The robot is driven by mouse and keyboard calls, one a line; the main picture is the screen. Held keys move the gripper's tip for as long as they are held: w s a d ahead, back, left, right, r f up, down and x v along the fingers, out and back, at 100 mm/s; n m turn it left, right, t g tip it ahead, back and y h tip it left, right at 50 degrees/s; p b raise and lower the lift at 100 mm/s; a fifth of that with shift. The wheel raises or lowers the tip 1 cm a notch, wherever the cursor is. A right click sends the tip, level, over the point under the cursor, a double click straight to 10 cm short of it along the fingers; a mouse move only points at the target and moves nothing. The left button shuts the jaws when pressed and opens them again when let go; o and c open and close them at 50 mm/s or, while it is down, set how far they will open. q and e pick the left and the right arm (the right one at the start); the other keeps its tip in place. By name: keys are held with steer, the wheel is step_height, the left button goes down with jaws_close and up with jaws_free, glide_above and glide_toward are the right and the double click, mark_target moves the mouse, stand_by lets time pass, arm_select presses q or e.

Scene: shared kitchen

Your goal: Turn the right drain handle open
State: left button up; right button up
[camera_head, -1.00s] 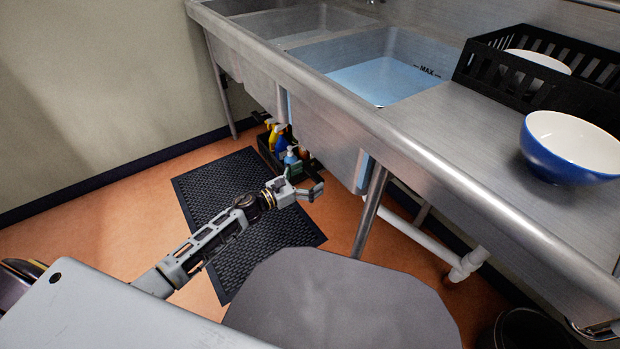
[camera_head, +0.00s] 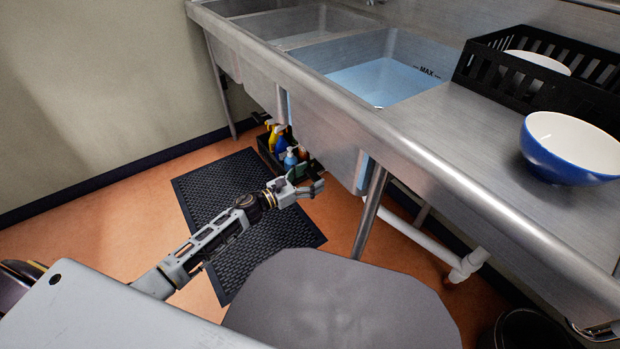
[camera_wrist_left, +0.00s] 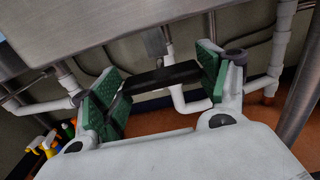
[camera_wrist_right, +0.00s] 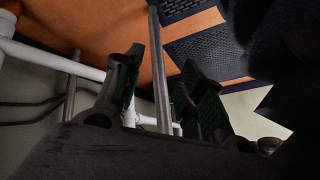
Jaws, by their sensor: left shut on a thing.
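The black drain handle (camera_wrist_left: 165,76) shows in the left wrist view as a bar under the metal basin, with white pipe behind it. My left gripper (camera_head: 308,188) is below the sink front in the head view. Its green-padded fingers are shut on the handle's two ends. The handle is hidden in the head view. The right basin (camera_head: 385,75) holds bluish water. My right gripper (camera_wrist_right: 162,95) shows only in the right wrist view. Its fingers are apart with nothing held between them; a metal leg passes in the line of sight.
A metal sink leg (camera_head: 371,212) and white pipe (camera_head: 425,237) stand right of my left gripper. A caddy of spray bottles (camera_head: 275,150) sits on the floor behind it. A black rack (camera_head: 500,75) and a blue bowl (camera_head: 565,165) are on the counter. A black mat (camera_head: 245,215) lies below.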

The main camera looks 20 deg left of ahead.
steer(key=shift+r, duration=0.1)
arm_select(q)
steer(key=shift+n+p, duration=0.55)
steer(key=shift+n, duration=0.35)
steer(key=n+p, duration=0.6)
steer(key=n, duration=0.5)
steer(key=shift+n+p, duration=0.6)
steer(key=shift+n, duration=0.5)
arm_select(e)
steer(key=s+d+r+n+g+h, duration=0.1)
steer(key=d+r+g+h, duration=0.1)
steer(key=r, duration=1.3)
steer(key=shift+s+d+r+g, duration=0.2)
steer(key=shift+d+g, duration=0.3)
steer(key=shift+d, duration=0.55)
arm_select(q)
steer(key=shift+f, duration=0.1)
arm_select(e)
steer(key=shift+f, duration=0.15)
arm_select(q)
steer(key=o, duration=1)
